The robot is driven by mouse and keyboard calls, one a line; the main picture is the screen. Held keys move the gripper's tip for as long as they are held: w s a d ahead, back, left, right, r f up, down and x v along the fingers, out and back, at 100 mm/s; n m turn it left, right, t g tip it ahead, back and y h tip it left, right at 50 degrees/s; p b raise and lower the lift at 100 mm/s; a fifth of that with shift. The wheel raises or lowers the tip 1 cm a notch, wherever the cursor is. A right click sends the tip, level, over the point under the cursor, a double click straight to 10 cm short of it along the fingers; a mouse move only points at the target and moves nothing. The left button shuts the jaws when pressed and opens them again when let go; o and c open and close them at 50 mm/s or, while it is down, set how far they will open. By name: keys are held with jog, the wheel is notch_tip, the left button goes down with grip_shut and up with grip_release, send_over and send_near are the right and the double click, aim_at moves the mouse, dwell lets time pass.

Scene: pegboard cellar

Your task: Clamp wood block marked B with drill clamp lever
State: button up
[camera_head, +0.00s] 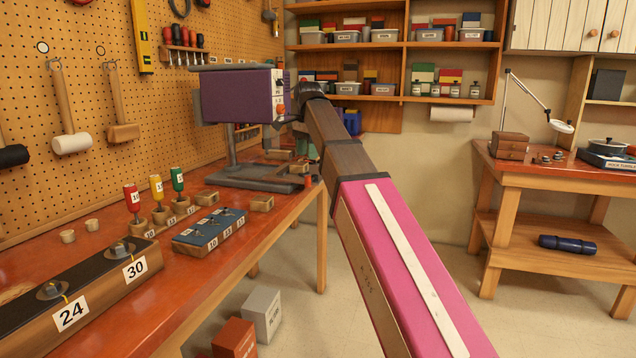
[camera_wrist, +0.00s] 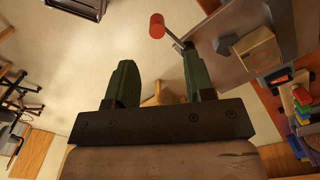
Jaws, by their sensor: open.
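The purple drill press (camera_head: 238,96) stands at the far end of the workbench on a grey base (camera_head: 245,178). The clamp lever shows as a red knob (camera_wrist: 157,25) on a thin rod beside the grey drill base (camera_wrist: 222,18) in the wrist view. A wood block (camera_wrist: 258,47) with a round mark sits on that base between dark clamp parts; I cannot read a B on it. My gripper (camera_wrist: 158,62) is open and empty, its green fingers below the knob in the picture, apart from it. In the head view my arm hides most of the gripper.
The workbench (camera_head: 205,262) carries a blue block rack (camera_head: 208,230), colored-handled tools in wooden stands and a long rail marked 24 and 30 (camera_head: 100,280). Open floor (camera_head: 310,320) lies right of the bench.

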aim_at(308, 182)
jog(key=shift+s+r, duration=0.1)
jog(key=shift+s, duration=0.05)
jog(key=shift+f, duration=0.2)
notch_tip(308, 182, down, 10)
jog(key=shift+f, duration=0.15)
